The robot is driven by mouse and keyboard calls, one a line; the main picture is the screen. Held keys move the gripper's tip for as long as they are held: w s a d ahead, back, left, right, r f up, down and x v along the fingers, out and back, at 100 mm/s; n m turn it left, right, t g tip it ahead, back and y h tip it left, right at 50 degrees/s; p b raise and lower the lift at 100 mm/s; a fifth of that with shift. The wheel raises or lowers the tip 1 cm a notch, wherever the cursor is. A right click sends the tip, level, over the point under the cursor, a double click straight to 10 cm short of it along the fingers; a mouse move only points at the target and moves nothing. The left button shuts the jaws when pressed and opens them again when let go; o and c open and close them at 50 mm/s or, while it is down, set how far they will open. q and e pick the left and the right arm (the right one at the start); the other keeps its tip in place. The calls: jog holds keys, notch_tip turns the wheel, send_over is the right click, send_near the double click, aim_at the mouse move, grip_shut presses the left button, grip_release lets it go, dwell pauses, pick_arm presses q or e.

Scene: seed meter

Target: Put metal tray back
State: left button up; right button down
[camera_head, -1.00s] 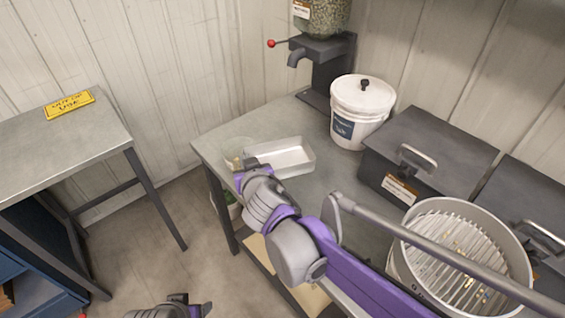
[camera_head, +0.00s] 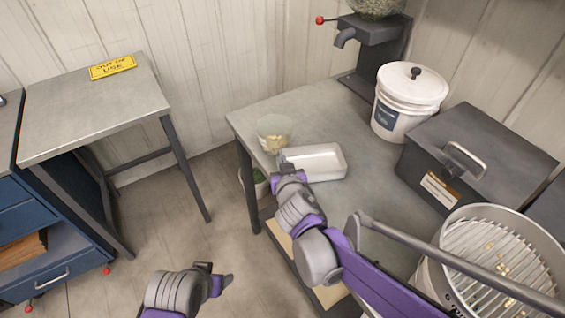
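The metal tray (camera_head: 325,160), pale and rectangular with low walls, lies on or just above the grey table (camera_head: 310,112), near its left end. It looks empty. My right gripper (camera_head: 288,166) is at the tray's near left edge, touching or very close to it. The gripper's own wrist hides part of its fingers, so I cannot tell whether they are closed on the rim. My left gripper (camera_head: 218,275) is low at the bottom of the view, over the floor, empty, with its fingers apart.
A clear cup (camera_head: 273,135) with pale seeds stands just behind the tray. A white lidded bucket (camera_head: 408,100), a dark lidded box (camera_head: 475,155) and a round sieve (camera_head: 490,265) stand to the right. A left table (camera_head: 95,115) holds only a yellow sign (camera_head: 113,67) on its clear top.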

jog(key=shift+f, duration=0.1)
jog(key=c, duration=1.1)
grip_release()
jog(key=shift+s+r, duration=0.2)
jog(key=shift+r, duration=0.1)
jog(key=p+v, duration=0.2)
jog(key=v, duration=0.9)
jog(key=shift+s+d, duration=0.15)
jog(key=shift+s, duration=0.1)
jog(key=shift+p, duration=0.3)
